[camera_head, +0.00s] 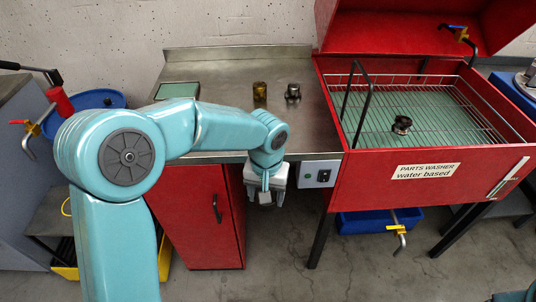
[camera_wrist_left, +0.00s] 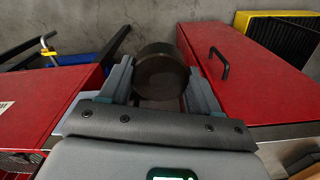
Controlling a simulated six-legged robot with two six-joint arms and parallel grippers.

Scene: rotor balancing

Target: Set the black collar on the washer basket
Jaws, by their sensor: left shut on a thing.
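My left gripper (camera_head: 266,193) hangs in front of the steel bench, to the left of the parts washer. It is shut on the black collar (camera_wrist_left: 160,72), a dark round cylinder between the two fingers in the left wrist view. In the head view the collar (camera_head: 265,199) is mostly hidden by the gripper. The washer basket (camera_head: 452,121) is a wire grid inside the red parts washer at right. A dark metal part (camera_head: 402,124) stands on the basket, left of its middle. My right gripper is not in view.
On the steel bench (camera_head: 225,75) stand a brass-coloured cylinder (camera_head: 259,91) and a dark metal part (camera_head: 293,92). A black bar handle (camera_head: 366,98) rises at the basket's left end. The washer's red front wall (camera_head: 360,185) stands right of my gripper. Much of the basket is bare.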

